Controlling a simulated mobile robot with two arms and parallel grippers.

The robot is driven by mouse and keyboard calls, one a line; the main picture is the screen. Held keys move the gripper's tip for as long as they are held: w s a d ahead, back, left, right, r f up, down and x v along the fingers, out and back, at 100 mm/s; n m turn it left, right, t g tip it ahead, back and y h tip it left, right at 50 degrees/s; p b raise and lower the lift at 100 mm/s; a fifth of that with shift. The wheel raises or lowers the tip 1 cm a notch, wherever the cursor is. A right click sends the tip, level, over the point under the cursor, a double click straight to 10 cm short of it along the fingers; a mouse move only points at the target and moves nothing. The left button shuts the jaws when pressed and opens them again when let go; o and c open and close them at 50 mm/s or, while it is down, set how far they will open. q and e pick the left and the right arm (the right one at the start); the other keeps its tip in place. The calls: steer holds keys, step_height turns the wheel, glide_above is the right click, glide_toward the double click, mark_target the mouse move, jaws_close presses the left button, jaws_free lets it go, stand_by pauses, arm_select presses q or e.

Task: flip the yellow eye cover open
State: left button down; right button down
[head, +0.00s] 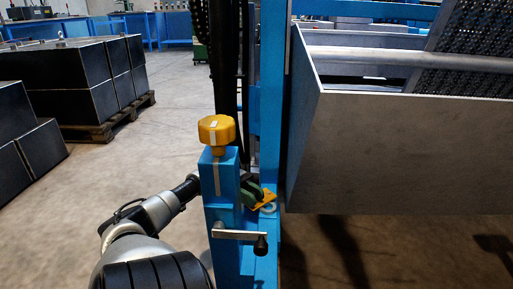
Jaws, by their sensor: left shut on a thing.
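The yellow eye cover (264,199) is a small flat piece on the right side of the blue post, just above a pale metal ring (268,209). It looks tilted, with its right end higher. My left arm comes in from the left and passes behind the post. My left gripper (252,193) shows its dark green fingers at the left edge of the cover, shut on it. The blue post hides part of the gripper and wrist. My right gripper is not in view.
The blue post (224,185) carries a yellow knob (216,130) on top and a crank handle (240,236) in front. A large grey metal box (400,150) stands close on the right. Black crates (70,80) sit on a pallet at the left. Floor between is clear.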

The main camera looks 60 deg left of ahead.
arm_select(q)
steer(key=c, duration=1)
jaws_free()
steer(key=shift+s+a+r, duration=0.1)
steer(key=shift+a, duration=0.35)
steer(key=v, duration=0.6)
steer(key=shift+s+a+b, duration=0.2)
steer(key=shift+a+b, duration=0.1)
steer(key=shift+b, duration=0.05)
steer(key=shift+o, duration=0.2)
